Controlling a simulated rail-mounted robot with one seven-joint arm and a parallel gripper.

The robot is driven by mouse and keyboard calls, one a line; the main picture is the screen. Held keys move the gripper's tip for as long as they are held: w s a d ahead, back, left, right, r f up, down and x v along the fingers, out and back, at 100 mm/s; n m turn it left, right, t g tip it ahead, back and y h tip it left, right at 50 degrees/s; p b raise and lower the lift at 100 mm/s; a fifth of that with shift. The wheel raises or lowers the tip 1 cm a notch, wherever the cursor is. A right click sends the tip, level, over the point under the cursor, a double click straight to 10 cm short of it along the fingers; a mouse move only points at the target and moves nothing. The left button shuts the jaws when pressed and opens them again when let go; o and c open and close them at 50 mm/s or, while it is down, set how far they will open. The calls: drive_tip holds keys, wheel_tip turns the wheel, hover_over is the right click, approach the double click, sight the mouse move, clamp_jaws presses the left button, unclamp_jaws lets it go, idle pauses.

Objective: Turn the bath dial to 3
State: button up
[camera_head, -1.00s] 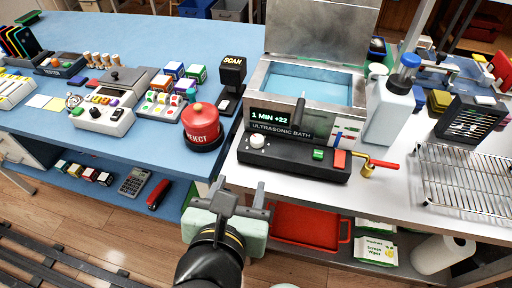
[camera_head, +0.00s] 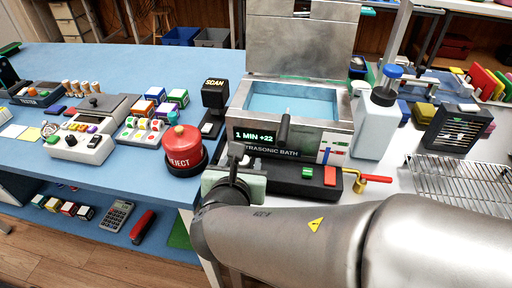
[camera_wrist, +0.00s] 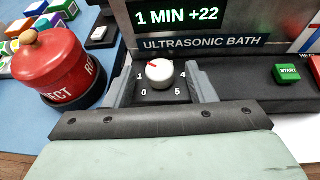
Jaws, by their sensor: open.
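The bath dial (camera_wrist: 159,73) is a white knob with a red pointer mark on the ultrasonic bath's black front panel. The figures 0, 1, 4 and 5 show around it, and the red mark points up and to the left; the top figures are hidden. My gripper (camera_wrist: 163,88) is open, with one finger on each side of the dial; I cannot tell whether they touch it. In the head view my gripper (camera_head: 238,156) is at the left end of the panel and hides the dial. The bath display (camera_head: 256,135) reads "1 MIN +22".
A red REJECT button (camera_head: 182,150) stands close to the left of my gripper. A green START button (camera_wrist: 288,73) and a red button (camera_head: 330,176) are to the right, beside a red-handled valve (camera_head: 375,179). The bath's lid (camera_head: 300,45) is up.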

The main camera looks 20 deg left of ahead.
drive_tip(key=shift+w, duration=0.1)
drive_tip(key=c, duration=1)
drive_tip(key=shift+o, duration=0.2)
drive_tip(key=shift+a+r+m+h+p, duration=0.1)
drive_tip(key=shift+m+h+p, duration=0.2)
drive_tip(key=shift+p, duration=0.1)
drive_tip(key=shift+a+r+m+t+h+p, duration=0.15)
drive_tip(key=shift+m+t+h+p, duration=0.15)
drive_tip(key=shift+m+h+p, duration=0.75)
drive_tip(key=m+h+p, duration=0.2)
drive_tip(key=h+p, duration=0.1)
drive_tip(key=shift+a, duration=0.3)
drive_tip(key=m+h+p, duration=0.3)
drive_tip(key=shift+a+g, duration=0.2)
drive_tip(key=shift+g, duration=0.2)
drive_tip(key=shift+w+a+f+m+g+h+p, duration=0.15)
drive_tip(key=shift+m+g+h+p, duration=0.2)
drive_tip(key=shift+m+h+p, duration=0.45)
drive_tip(key=shift+s+a+f+m+g+h+p, duration=0.1)
drive_tip(key=shift+m+g+h+p, duration=0.25)
drive_tip(key=shift+m+h+p, duration=0.4)
